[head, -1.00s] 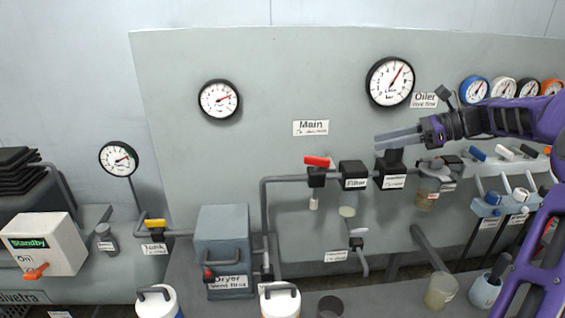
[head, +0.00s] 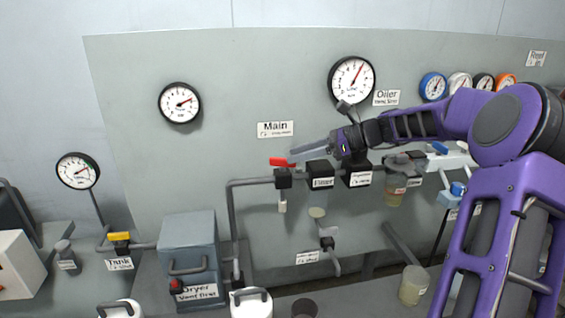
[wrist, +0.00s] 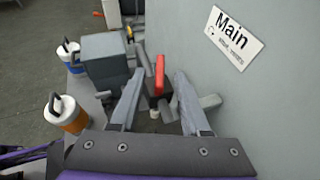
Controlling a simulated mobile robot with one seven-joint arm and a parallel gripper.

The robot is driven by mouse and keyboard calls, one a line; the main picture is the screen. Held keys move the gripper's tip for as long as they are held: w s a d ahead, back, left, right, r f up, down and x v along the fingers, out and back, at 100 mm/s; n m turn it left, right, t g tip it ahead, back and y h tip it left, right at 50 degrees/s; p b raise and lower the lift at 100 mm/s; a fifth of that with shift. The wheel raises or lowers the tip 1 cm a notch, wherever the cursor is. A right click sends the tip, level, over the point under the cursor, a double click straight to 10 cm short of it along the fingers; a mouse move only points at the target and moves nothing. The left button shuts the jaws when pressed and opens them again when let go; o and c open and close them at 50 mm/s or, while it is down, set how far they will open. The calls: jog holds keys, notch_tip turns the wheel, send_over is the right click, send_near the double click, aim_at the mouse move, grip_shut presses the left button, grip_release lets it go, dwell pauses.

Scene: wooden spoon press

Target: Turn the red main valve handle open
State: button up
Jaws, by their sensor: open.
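The red main valve handle (head: 281,162) sits on a black valve body (head: 283,179) in the grey pipe, below the "Main" label (head: 275,129). It lies about level along the pipe in the head view. My gripper (head: 294,158) reaches in from the right, its fingertips at or just in front of the handle's right end. In the wrist view the red handle (wrist: 160,76) shows between and beyond the two spread fingers of my gripper (wrist: 158,75). The gripper is open. I cannot tell whether a finger touches the handle.
The filter block (head: 320,175) and regulator (head: 358,176) stand right of the valve, beneath my gripper. The grey back panel (head: 240,80) is close behind. The dryer box (head: 188,250) stands lower left. A yellow tank handle (head: 118,236) is farther left. The space in front of the pipe looks clear.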

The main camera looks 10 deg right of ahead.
aim_at(284, 158)
jog(key=shift+b+x, duration=0.3)
jog(key=shift+x, duration=2.1)
grip_shut()
